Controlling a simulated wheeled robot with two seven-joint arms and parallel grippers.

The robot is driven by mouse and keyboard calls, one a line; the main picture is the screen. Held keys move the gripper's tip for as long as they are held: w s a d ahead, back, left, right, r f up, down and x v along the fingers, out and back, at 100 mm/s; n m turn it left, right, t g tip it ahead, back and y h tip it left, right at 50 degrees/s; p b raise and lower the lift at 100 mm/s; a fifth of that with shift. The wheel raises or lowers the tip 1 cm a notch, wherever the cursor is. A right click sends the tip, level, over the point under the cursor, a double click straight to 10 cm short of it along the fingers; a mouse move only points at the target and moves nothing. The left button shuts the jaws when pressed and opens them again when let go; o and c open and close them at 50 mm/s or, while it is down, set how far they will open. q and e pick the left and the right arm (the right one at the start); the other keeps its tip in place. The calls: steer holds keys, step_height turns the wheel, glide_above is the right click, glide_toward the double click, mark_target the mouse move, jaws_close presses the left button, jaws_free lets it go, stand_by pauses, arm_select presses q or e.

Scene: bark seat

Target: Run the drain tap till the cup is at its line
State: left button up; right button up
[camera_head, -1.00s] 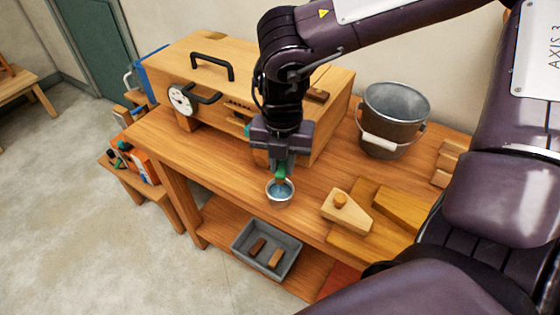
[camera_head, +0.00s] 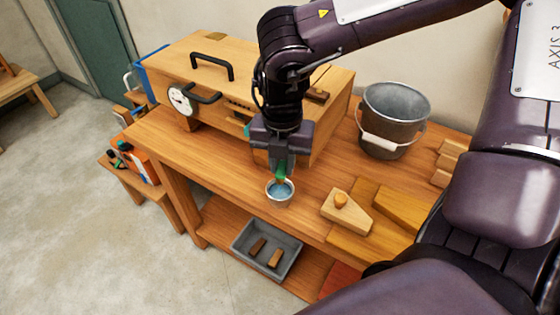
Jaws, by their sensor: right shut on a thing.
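A small metal cup (camera_head: 280,198) stands upright on the bench near its front edge, with bluish water inside. Its line cannot be made out. My right gripper (camera_head: 281,170) is just above and behind the cup, pointing down and shut on a green piece, the drain tap (camera_head: 281,178), at the front of the wooden box (camera_head: 215,105). The gripper hides most of the tap, and a stream cannot be told apart from it. My left gripper is not in view.
A metal bucket (camera_head: 393,120) stands at the back right of the bench (camera_head: 165,140). Wooden blocks (camera_head: 346,212) lie right of the cup. A grey tray (camera_head: 267,250) with two brown pieces sits on the lower shelf. The box carries a dial (camera_head: 180,99) and black handles.

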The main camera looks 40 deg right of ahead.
steer(key=shift+w+a+f+m+b, duration=0.2)
steer(key=shift+w+m+b, duration=0.15)
steer(key=shift+m+b, duration=0.6)
steer(key=shift+w+a+m+b, duration=0.15)
steer(key=shift+w+m+b, duration=0.15)
steer(key=shift+m+b, duration=0.45)
steer(key=shift+w+r+m, duration=0.1)
steer(key=shift+r+m, duration=0.05)
steer(key=shift+m, duration=0.35)
steer(key=o, duration=0.9)
steer(key=shift+w+a, duration=0.1)
steer(key=shift+c, duration=0.2)
steer(key=shift+r, duration=0.1)
step_height(320, 180, up, 8)
steer(key=p, duration=0.5)
